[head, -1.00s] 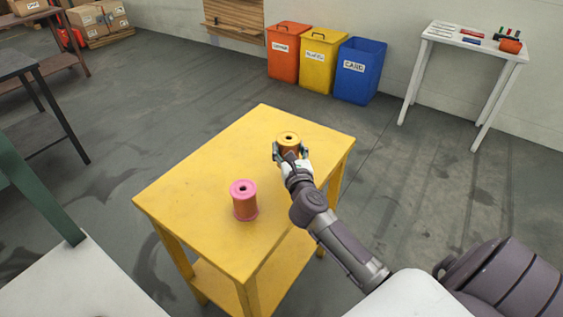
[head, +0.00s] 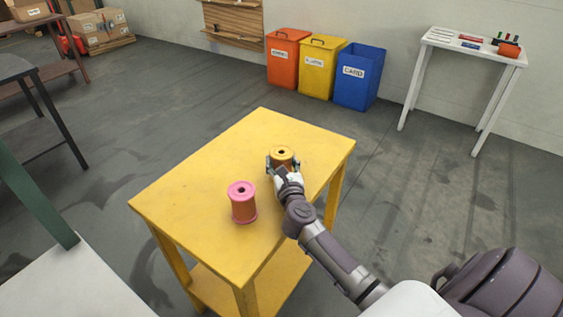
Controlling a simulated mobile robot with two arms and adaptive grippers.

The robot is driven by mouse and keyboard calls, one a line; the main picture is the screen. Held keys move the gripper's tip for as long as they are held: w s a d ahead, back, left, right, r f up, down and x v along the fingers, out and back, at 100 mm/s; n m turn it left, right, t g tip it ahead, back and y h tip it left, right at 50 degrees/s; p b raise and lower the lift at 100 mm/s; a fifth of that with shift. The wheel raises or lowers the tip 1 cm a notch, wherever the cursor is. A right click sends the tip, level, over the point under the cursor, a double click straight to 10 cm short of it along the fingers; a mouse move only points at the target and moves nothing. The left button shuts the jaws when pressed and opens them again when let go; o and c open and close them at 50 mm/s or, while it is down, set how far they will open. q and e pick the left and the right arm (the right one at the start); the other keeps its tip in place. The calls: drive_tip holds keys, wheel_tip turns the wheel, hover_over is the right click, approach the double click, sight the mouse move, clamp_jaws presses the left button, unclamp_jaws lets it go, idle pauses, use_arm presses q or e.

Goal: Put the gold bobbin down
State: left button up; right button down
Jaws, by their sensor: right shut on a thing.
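The gold bobbin (head: 283,155) is upright at the right part of the yellow table (head: 225,150). My right gripper (head: 283,166) is shut on it, with a finger on each side. The bobbin's lower part is hidden by the gripper, so I cannot tell whether its base touches the tabletop. My left gripper is not in view.
A pink-flanged bobbin (head: 242,203) stands upright on the table, to the left of my right gripper and nearer the front. The table's back left area is clear. Orange (head: 287,58), yellow (head: 321,67) and blue (head: 359,77) bins stand behind, and a white side table (head: 471,42) at the right.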

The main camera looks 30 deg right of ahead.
drive_tip(key=c, duration=0.6)
unclamp_jaws()
drive_tip(key=shift+f, duration=0.1)
drive_tip(key=o, duration=0.3)
drive_tip(key=v, duration=1.2)
drive_tip(key=shift+a, duration=0.1)
